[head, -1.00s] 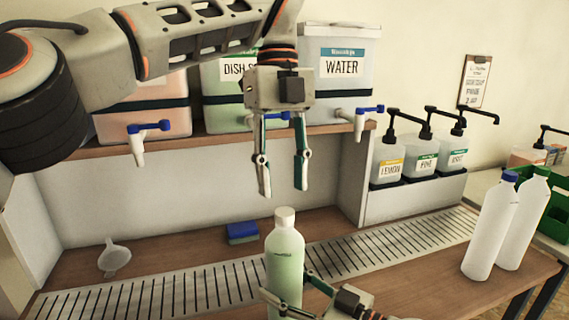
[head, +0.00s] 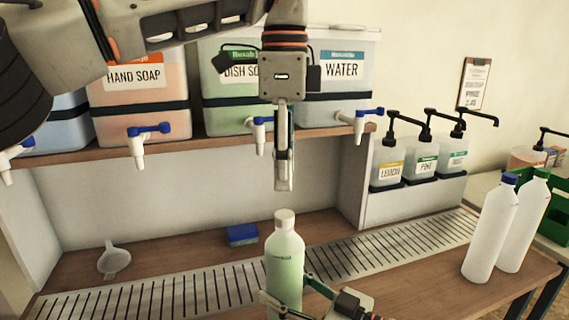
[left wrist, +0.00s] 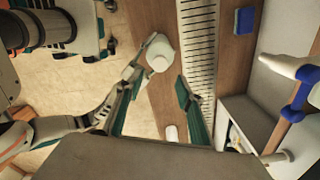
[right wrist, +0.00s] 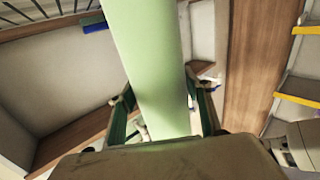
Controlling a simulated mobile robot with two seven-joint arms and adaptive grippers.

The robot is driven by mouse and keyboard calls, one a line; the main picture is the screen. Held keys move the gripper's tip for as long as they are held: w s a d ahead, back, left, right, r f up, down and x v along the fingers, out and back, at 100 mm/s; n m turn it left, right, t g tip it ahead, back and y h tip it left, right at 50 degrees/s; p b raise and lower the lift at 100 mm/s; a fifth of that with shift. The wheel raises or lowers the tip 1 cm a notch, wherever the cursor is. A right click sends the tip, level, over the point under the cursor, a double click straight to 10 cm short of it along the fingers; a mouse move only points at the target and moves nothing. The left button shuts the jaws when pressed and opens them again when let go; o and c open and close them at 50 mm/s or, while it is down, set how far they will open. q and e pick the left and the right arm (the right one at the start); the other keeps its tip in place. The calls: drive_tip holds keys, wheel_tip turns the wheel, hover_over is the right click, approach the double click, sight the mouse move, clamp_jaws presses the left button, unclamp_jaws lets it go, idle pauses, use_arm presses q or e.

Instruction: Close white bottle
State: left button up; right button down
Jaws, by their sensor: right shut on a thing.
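The bottle (head: 285,270) holds pale green liquid and stands upright at the counter's front, with a white cap (head: 285,219) on its neck. My right gripper (head: 290,295) is shut around its lower body. The right wrist view shows the green bottle (right wrist: 150,60) between its fingers. My left gripper (head: 284,185) points down above the cap, apart from it, and is seen edge-on. In the left wrist view its fingers (left wrist: 157,85) are spread and empty, with the white bottle top (left wrist: 160,55) beyond them. How tightly the cap sits cannot be told.
A shelf of labelled drums with blue-handled taps (head: 258,130) is close behind my left gripper. A blue sponge (head: 241,234) and a white funnel (head: 113,260) lie left. Two white bottles (head: 490,230) stand right. The drain grate (head: 380,250) between is clear.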

sight(285, 214)
use_arm(q)
drive_tip(key=shift+f, duration=4)
clamp_jaws()
